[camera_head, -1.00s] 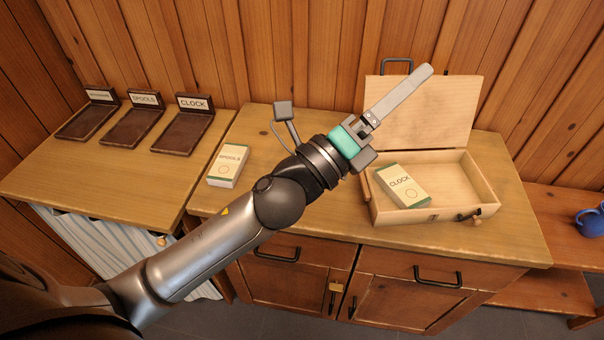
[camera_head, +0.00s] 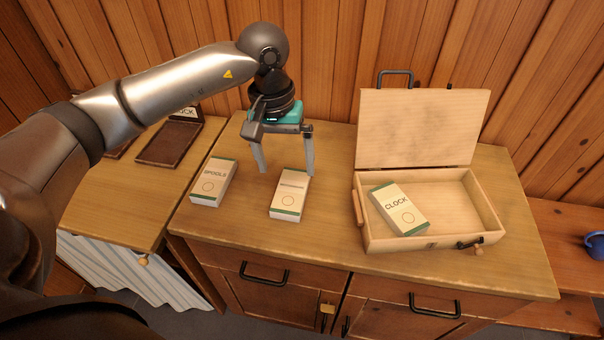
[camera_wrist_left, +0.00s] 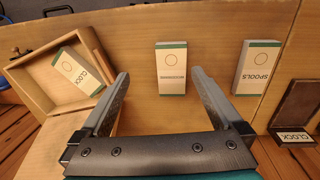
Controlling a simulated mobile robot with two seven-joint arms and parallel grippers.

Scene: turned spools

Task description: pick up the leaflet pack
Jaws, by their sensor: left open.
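Three cream leaflet packs with green ends are in view. The middle pack (camera_head: 289,195) lies flat on the cabinet top; its small label is too blurred to read. The SPOOLS pack (camera_head: 213,182) lies to its left. The CLOCK pack (camera_head: 398,210) rests tilted inside an open wooden case (camera_head: 484,200). My left gripper (camera_head: 287,171) is open and empty, fingers pointing down, above and just behind the middle pack. In the left wrist view the middle pack (camera_wrist_left: 171,68) shows between the fingertips, apart from them. My right gripper is not in view.
The case's raised lid (camera_head: 420,128) stands behind its tray. Dark labelled trays (camera_head: 170,143) sit on the lower left counter, partly hidden by my arm. A blue mug (camera_head: 595,245) is at far right. The cabinet top in front of the packs is clear.

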